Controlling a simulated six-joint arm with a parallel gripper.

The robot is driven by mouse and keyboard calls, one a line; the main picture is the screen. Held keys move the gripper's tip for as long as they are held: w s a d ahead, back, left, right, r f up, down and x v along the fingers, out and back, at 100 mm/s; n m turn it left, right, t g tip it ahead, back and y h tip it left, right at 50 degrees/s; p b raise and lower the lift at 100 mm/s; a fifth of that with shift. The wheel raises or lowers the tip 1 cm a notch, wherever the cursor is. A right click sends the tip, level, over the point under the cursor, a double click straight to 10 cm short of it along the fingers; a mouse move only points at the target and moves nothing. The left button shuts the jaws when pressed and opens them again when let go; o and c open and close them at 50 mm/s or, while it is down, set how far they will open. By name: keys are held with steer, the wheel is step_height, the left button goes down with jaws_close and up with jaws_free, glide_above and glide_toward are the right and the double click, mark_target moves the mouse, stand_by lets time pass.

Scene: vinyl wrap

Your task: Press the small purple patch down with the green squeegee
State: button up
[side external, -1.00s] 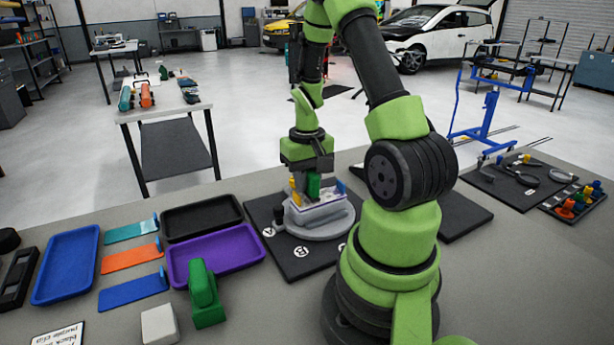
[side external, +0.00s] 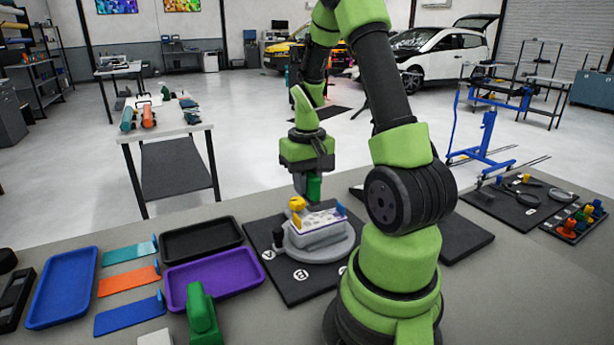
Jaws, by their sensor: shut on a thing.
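My gripper (side external: 313,176) is shut on the green squeegee (side external: 314,188), which points down. They are above the back of a pale box-shaped part (side external: 318,228). The squeegee's lower end seems clear of the part, but its exact gap is hard to judge. The part sits on a grey round turntable (side external: 335,250) and has a dark-marked top. A yellow piece (side external: 297,203) is at its left back corner and a blue piece (side external: 341,211) at its right. I cannot make out the small purple patch for certain.
The turntable stands on a black mat (side external: 305,289). To the left are blue (side external: 62,288), black (side external: 202,240) and purple (side external: 214,279) trays, teal, orange and blue flat tools, and a green block-like object (side external: 203,318). A tool mat (side external: 520,196) lies far right.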

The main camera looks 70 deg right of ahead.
mark_target(306, 221)
steer(key=shift+f, duration=3.1)
steer(key=shift+s+d, duration=1.65)
jaws_close()
steer(key=shift+w+a, duration=1.7)
steer(key=shift+r, duration=4.25)
steer(key=w+a+r+n, duration=0.1)
steer(key=w+a+n, duration=0.3)
steer(key=a, duration=0.5)
steer(key=w+a+n, duration=0.5)
steer(key=a, duration=0.5)
steer(key=shift+w+a+r, duration=0.3)
steer(key=shift+r, duration=0.05)
